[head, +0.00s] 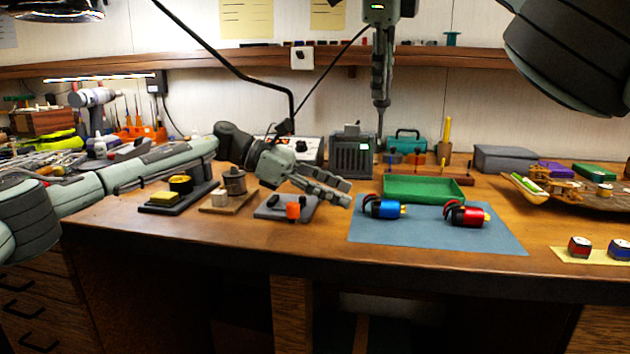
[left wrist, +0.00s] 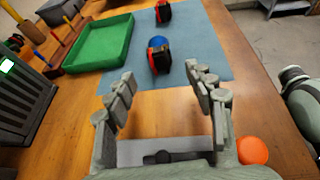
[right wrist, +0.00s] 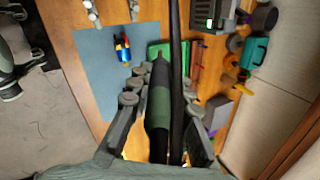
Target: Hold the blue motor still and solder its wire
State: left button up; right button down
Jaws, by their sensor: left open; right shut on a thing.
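The exact wire joint is too small to tell. My left gripper (head: 345,193) is open and empty just left of the motor, low over the bench. In the left wrist view the motor (left wrist: 158,42) lies ahead, beyond the open fingers. My right gripper (head: 381,92) points down, high behind the mat. It is shut on a dark, slim tool (right wrist: 158,115), which looks like a soldering iron. The tool is apart from the motor.
A red motor (head: 465,215) lies right of the blue one. A green tray (head: 425,190) sits at the mat's back edge. A grey stand (head: 272,208) with an orange piece (head: 293,211) is under my left arm. A dark station box (head: 352,155) stands behind. The mat's front is clear.

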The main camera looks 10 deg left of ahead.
aim_at(364, 197)
pick_arm(q)
jog(key=x, duration=0.5)
jog(key=shift+d+f, duration=0.1)
jog(key=shift+d, duration=0.2)
jog(key=shift+c, duration=0.3)
grip_shut()
